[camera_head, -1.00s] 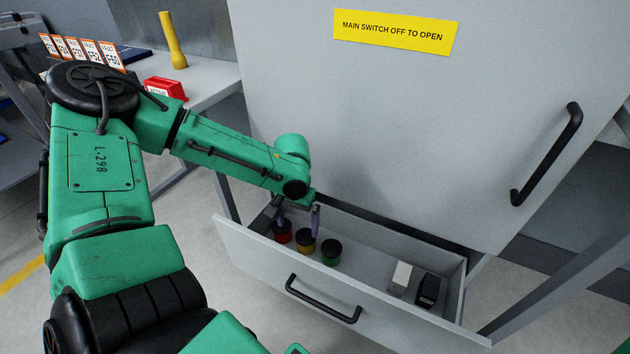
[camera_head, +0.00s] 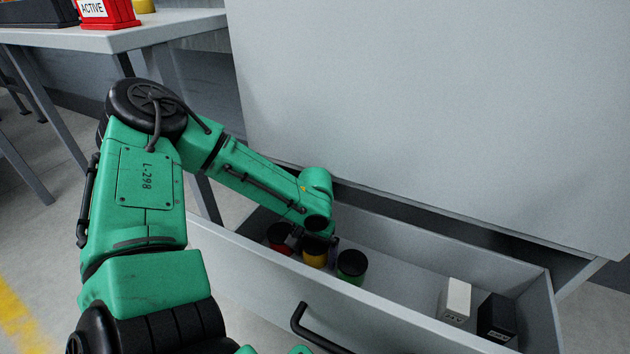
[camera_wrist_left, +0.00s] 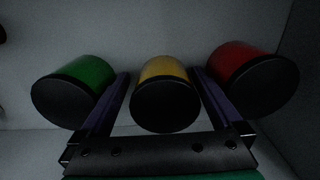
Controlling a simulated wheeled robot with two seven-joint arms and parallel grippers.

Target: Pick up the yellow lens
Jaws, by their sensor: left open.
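The yellow lens (camera_head: 314,256) has a black cap and stands in the open drawer, between the red lens (camera_head: 280,240) and the green lens (camera_head: 351,268). My left gripper (camera_head: 315,243) is down in the drawer at the yellow lens, and my wrist partly hides that lens. In the left wrist view the yellow lens (camera_wrist_left: 164,72) lies between the two open purple fingers of my left gripper (camera_wrist_left: 162,90). The green lens (camera_wrist_left: 86,76) is outside one finger and the red lens (camera_wrist_left: 237,60) outside the other. My right gripper is not in view.
The drawer (camera_head: 240,262) has a black handle (camera_head: 318,330) on its front. A white box (camera_head: 455,299) and a black box (camera_head: 496,318) stand at its right end. A grey cabinet panel (camera_head: 430,110) rises behind. A table (camera_head: 130,36) with a red holder (camera_head: 108,13) is at upper left.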

